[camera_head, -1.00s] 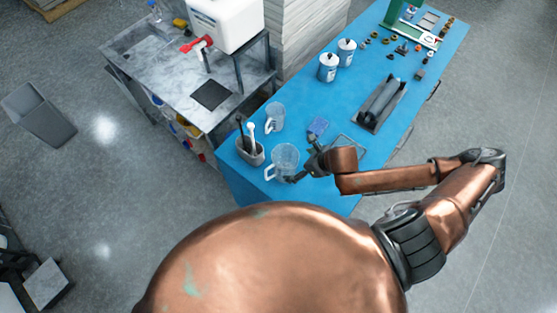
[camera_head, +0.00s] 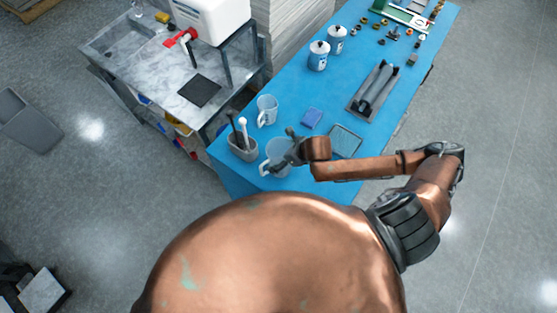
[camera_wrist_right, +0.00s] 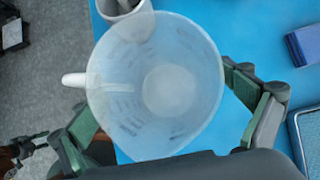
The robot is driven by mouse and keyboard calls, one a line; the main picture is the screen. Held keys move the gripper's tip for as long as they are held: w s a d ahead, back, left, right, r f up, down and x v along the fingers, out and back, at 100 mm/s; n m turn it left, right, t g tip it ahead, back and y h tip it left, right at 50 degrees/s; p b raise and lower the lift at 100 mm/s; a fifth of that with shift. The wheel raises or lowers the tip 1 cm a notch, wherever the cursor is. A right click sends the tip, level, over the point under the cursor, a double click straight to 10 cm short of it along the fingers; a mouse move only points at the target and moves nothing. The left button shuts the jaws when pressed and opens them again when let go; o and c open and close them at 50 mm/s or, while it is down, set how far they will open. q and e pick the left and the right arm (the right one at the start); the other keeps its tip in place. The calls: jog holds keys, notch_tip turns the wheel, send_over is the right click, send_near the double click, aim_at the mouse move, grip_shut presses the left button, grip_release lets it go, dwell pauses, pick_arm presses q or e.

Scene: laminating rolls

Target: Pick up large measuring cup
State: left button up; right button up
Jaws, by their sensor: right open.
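The large measuring cup (camera_head: 275,163) is clear and stands upright near the front end of the blue table, its handle to the left. In the right wrist view the cup (camera_wrist_right: 160,60) fills the middle, seen from above into its open top. My right gripper (camera_head: 292,150) is at the cup's right side in the head view. In the wrist view its open fingers (camera_wrist_right: 160,105) lie on either side of the cup; I cannot tell whether they touch it. A smaller clear measuring cup (camera_head: 266,110) stands behind.
A grey holder with tools (camera_head: 242,151) stands close to the large cup's left. A blue block (camera_head: 312,118) and a shallow tray (camera_head: 345,141) lie to the right. Two white canisters (camera_head: 319,56) and a roll in a dark cradle (camera_head: 376,88) are farther back.

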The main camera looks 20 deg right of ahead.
jog(key=shift+x, duration=0.85)
jog(key=shift+s+f, duration=0.1)
jog(key=c, duration=1.4)
